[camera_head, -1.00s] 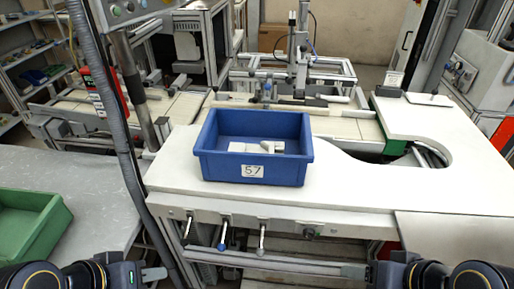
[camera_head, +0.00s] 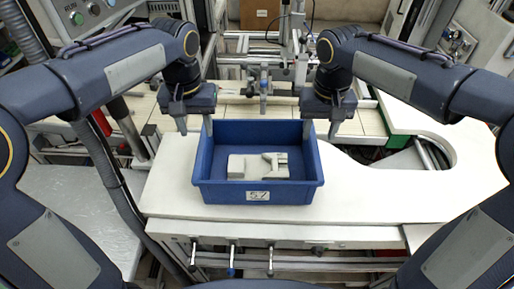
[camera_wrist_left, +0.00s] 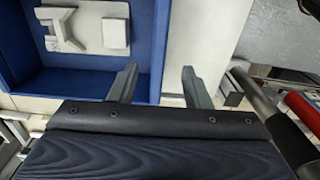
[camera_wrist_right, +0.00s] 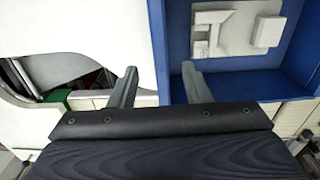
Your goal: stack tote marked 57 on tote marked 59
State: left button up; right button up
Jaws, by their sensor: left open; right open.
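The blue tote marked 57 (camera_head: 258,197) stands upright on the white worktop, its label facing me. Pale grey parts (camera_head: 258,166) lie inside it. My left gripper (camera_head: 194,127) is open at the tote's left side, near the back corner. In the left wrist view its fingers (camera_wrist_left: 160,72) lie on either side of the tote's wall (camera_wrist_left: 155,40). My right gripper (camera_head: 321,128) is open at the right side, likewise straddling the wall (camera_wrist_right: 157,40) in the right wrist view. Neither is closed on it. No tote marked 59 shows in any view.
The white worktop (camera_head: 400,195) is clear right of the tote, with a curved cutout at its right. A grey table (camera_head: 85,200) lies at the left, partly behind my arm. A metal fixture (camera_head: 290,65) stands behind the tote.

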aim_at(201, 147)
pick_arm(q)
jog(key=shift+s+d+r, duration=0.1)
jog(key=shift+s, duration=0.05)
pick_arm(e)
jog(key=shift+s+r, duration=0.1)
pick_arm(q)
jog(key=shift+f, duration=0.3)
pick_arm(e)
jog(key=shift+f, duration=0.3)
pick_arm(q)
notch_tip(201, 147, down, 7)
jog(key=shift+f, duration=0.15)
pick_arm(e)
notch_tip(201, 147, down, 7)
jog(key=shift+f, duration=0.15)
pick_arm(q)
jog(key=shift+c, duration=0.2)
pick_arm(e)
jog(key=shift+c, duration=0.2)
pick_arm(q)
grip_shut()
pick_arm(e)
grip_shut()
